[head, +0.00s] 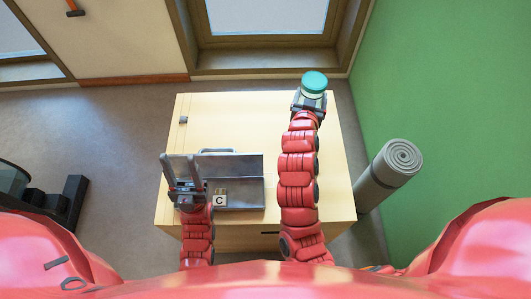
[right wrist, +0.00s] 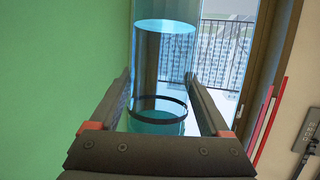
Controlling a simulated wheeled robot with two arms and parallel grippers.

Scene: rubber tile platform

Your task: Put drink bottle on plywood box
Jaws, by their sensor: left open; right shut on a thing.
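The drink bottle (head: 314,82) shows its teal cap in the head view, over the far right edge of the plywood box. In the right wrist view the bottle (right wrist: 162,75) is translucent blue with a dark ring, upright between the fingers. My right gripper (head: 311,101) is shut on it; its fingers also show in the right wrist view (right wrist: 160,100). The bottle's base is hidden in the head view. The plywood box (head: 240,120) is large and pale, with a bare top at the back. My left gripper (head: 182,170) is open and empty over the box's left side.
A rolled grey mat (head: 388,172) stands right of the box, near the green wall (head: 450,80). A window is behind.

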